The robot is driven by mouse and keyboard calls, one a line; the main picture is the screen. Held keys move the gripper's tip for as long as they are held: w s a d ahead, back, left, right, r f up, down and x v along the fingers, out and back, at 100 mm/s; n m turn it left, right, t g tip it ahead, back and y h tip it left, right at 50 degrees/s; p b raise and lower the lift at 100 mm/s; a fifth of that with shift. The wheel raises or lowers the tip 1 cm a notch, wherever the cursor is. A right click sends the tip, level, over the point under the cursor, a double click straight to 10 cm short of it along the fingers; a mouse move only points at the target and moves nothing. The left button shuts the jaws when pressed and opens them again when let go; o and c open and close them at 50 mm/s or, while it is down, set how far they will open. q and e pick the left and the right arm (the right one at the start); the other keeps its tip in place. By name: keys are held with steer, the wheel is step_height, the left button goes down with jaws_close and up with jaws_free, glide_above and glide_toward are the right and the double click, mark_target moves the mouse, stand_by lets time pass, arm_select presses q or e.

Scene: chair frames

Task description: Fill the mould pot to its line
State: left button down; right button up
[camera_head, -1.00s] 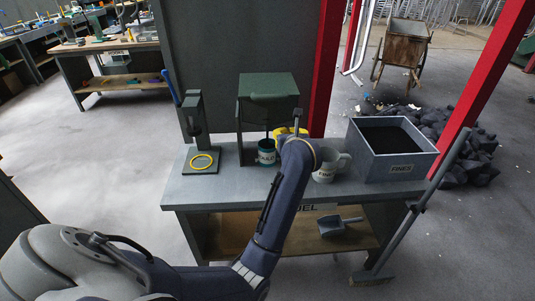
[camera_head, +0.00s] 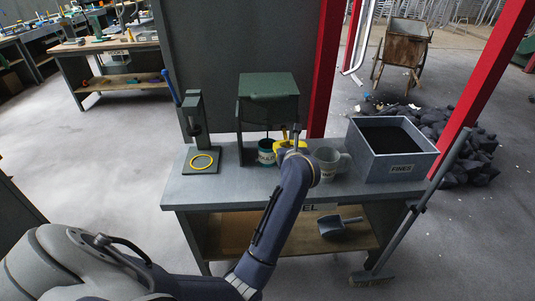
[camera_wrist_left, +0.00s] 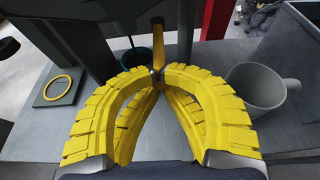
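The mould pot (camera_head: 265,157), dark teal with a white label, stands under the green hopper (camera_head: 268,87). In the left wrist view the pot (camera_wrist_left: 137,57) is partly hidden behind my left finger. A thin dark line runs down from the hopper into the pot; I cannot tell whether it is a spout or falling material. The fill line and level are not readable. My left gripper (camera_wrist_left: 158,74) has its yellow fingertips together around an orange-yellow lever handle (camera_wrist_left: 158,45), right of the pot. My right gripper is not in view.
A pale jug (camera_head: 327,163) stands just right of my gripper. A grey bin labelled FINES (camera_head: 402,168), holding dark material, is further right. A press with a yellow ring (camera_head: 202,161) stands left. A scoop (camera_head: 340,226) lies on the lower shelf; a broom (camera_head: 412,210) leans at the right.

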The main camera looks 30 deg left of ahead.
arm_select(q)
steer(key=shift+f, duration=0.6)
steer(key=c, duration=1.3)
jaws_free()
